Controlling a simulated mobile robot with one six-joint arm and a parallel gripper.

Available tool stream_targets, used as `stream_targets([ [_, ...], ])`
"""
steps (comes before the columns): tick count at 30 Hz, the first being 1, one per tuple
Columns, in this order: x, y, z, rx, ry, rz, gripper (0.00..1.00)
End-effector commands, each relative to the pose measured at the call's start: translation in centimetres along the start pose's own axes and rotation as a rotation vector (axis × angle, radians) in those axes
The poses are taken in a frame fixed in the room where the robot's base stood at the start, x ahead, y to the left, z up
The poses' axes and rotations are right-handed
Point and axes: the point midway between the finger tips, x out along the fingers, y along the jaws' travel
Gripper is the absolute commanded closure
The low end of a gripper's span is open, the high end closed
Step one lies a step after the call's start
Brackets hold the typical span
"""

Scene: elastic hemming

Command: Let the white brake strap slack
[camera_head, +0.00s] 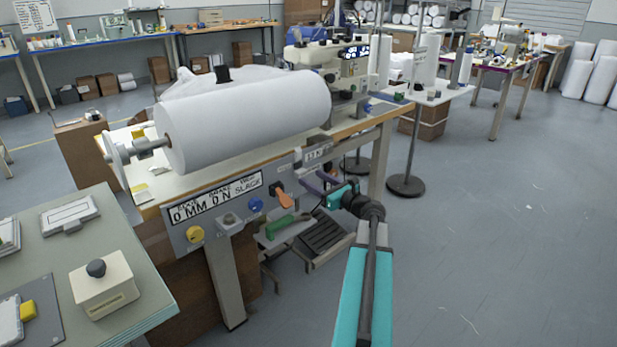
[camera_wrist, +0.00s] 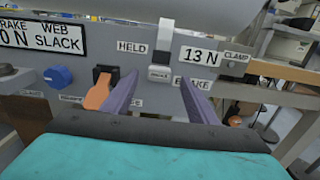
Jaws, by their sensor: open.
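The white brake strap (camera_wrist: 166,36) hangs down the front panel in the wrist view, below the pale roll. Its lower end meets a small pale block (camera_wrist: 160,73), beside a "BRAKE" label. A sign to its left reads "HELD" and one to its right reads "13 N". My gripper (camera_wrist: 159,78) is open, with its two purple fingers apart on either side of the block in the picture. I cannot tell whether they touch the panel. In the head view my gripper (camera_head: 320,182) is at the right end of the panel, and the strap is too small to make out.
A large white roll (camera_head: 250,118) lies on a shaft above the bench. The panel carries an orange lever (camera_wrist: 98,93), a blue knob (camera_wrist: 58,76) and a yellow knob (camera_head: 195,234). A grey-green table (camera_head: 130,262) stands front left.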

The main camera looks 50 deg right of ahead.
Motion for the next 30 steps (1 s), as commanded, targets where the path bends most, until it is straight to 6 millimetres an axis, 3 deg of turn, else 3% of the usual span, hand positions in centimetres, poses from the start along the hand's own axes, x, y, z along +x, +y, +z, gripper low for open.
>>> stream_targets([
  [15,-8.1,0.1,0.1,0.001,-0.001,-0.002,0.47],
  [21,-9.4,0.0,0.1,0.000,-0.001,-0.001,0.47],
  [30,-9.6,0.0,0.1,0.000,-0.001,0.000,0.47],
])
